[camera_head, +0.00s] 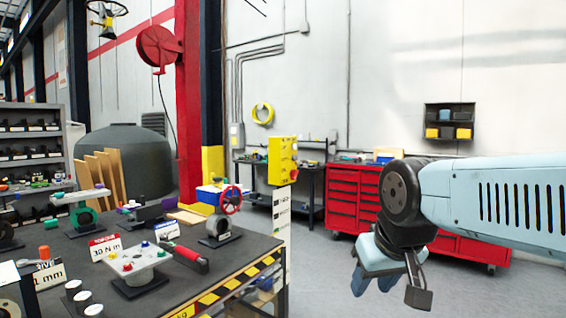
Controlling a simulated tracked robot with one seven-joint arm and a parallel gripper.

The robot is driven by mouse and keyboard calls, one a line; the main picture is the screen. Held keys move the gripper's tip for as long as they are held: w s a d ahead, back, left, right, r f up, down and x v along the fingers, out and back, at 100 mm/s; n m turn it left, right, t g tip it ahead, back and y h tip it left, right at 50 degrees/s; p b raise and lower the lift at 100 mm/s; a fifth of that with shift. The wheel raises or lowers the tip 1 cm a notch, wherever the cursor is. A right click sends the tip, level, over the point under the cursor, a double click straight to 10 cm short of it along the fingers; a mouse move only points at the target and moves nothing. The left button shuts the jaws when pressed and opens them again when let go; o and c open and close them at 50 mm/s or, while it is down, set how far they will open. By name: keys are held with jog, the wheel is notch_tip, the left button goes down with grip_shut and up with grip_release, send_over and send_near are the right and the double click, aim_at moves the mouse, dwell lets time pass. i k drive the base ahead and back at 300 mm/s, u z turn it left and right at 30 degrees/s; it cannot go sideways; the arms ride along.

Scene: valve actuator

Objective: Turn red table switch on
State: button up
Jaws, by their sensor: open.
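A grey panel (138,262) with small coloured knobs stands on the near table. It carries a red knob (127,267), and a blue knob (145,243) is at its back. A lever with a red grip (190,259) points out from the panel area towards the table's right edge. I cannot tell for sure which red part is the switch, nor its on or off position. My gripper (372,284) is open and empty, pointing down over the floor. It is well to the right of the table and touches nothing.
The dark table (235,257) has a yellow and black striped edge. A red valve wheel (230,200) stands behind the panel, and a green valve (82,215) is at left. A yellow control box (282,160) and red tool cabinets (345,195) are farther back. Floor between gripper and table looks clear.

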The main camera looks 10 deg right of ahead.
aim_at(294, 175)
jog(key=u, duration=0.05)
jog(key=k, duration=0.3)
jog(key=u, duration=0.35)
jog(key=i, duration=1.4)
jog(key=z, duration=0.65)
jog(key=k, duration=0.9)
jog(key=z, duration=0.15)
jog(key=i, duration=0.55)
jog(key=u, duration=0.05)
